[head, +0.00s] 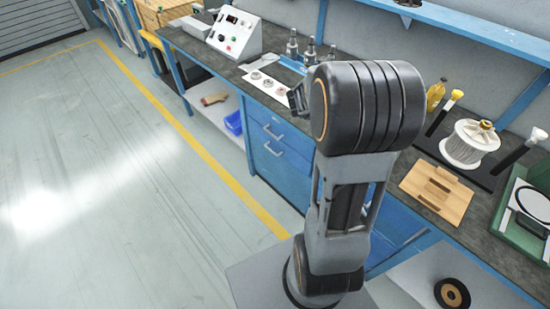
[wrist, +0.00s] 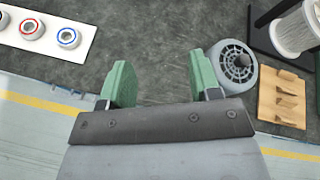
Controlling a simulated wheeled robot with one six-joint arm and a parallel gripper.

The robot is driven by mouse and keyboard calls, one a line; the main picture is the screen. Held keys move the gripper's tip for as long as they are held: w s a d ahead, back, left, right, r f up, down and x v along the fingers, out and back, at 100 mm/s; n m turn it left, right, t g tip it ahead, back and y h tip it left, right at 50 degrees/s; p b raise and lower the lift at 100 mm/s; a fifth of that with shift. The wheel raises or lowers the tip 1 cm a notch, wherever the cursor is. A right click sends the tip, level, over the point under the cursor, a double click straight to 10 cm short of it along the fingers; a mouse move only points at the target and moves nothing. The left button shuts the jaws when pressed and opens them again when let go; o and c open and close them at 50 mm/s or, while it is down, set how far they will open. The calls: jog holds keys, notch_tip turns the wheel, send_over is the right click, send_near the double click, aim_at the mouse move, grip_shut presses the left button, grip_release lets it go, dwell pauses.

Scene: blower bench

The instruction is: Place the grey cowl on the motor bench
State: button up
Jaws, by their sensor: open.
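In the wrist view, a round grey cowl (wrist: 234,65) with a slotted face and a dark knob sits on the dark top of the motor bench (wrist: 165,35). The bench also shows in the head view (head: 208,57). My gripper (wrist: 162,82) is open, with its two green fingers apart and only bare bench top seen between them. The cowl is just right of the right finger, whose edge overlaps it in the picture; I cannot tell whether they touch. In the head view my arm hides the cowl and most of the gripper.
A wooden notched block (head: 437,190) and a white pleated cylinder (head: 469,144) on a dark base stand to the right. A white strip with rings (head: 267,86) and a control box (head: 234,35) lie left. A blue shelf (head: 470,22) overhangs the back.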

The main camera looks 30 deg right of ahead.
jog(key=w+a+r+n+t+y, duration=0.1)
jog(key=a+n+t+y, duration=0.15)
jog(key=a+n, duration=0.5)
jog(key=a+r+n+t+y, duration=0.1)
jog(key=a+r+n+y, duration=0.1)
jog(key=a+n+y, duration=0.35)
jog(key=w+a+r+n+t+y, duration=0.1)
jog(key=a+n+t+y, duration=0.1)
jog(key=a+n, duration=0.75)
jog(key=s+a+f+n+g, duration=0.1)
jog(key=s+n+g, duration=0.1)
jog(key=s+n, duration=0.4)
jog(key=s+a+f+n+g+y, duration=0.1)
jog(key=s+a+n+g, duration=0.1)
jog(key=s+n, duration=0.3)
jog(key=s+a+f+n+g, duration=0.2)
jog(key=s+n, duration=0.4)
jog(key=n, duration=0.5)
jog(key=shift+s+g+y, duration=0.3)
jog(key=shift+g, duration=0.45)
jog(key=shift+r, duration=0.1)
